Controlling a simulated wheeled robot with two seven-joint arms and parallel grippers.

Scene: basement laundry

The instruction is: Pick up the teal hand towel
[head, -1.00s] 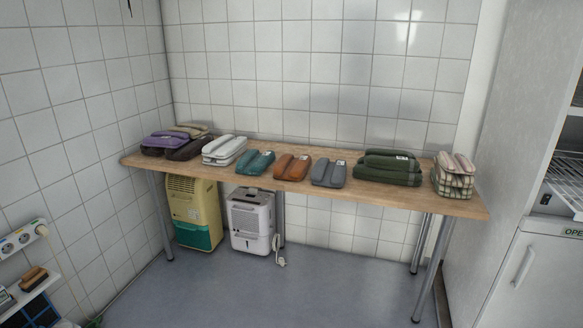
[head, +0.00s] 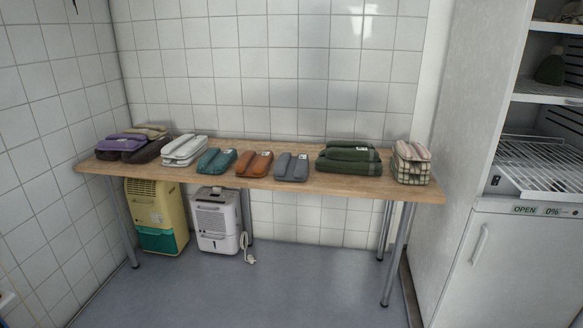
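The teal hand towel (head: 216,162) lies folded on the wooden table (head: 345,187), left of the table's middle. A white towel stack (head: 184,150) is to its left and an orange towel (head: 255,164) is close to its right. A small pale label shows on the teal towel. Neither of my grippers is in the head view.
A grey towel (head: 291,167), a dark green stack (head: 348,158) and a checked bundle (head: 411,162) sit further right; purple and brown towels (head: 121,143) sit at the left end. A yellow-green appliance (head: 156,215) and a white dehumidifier (head: 216,220) stand underneath. The floor in front is clear.

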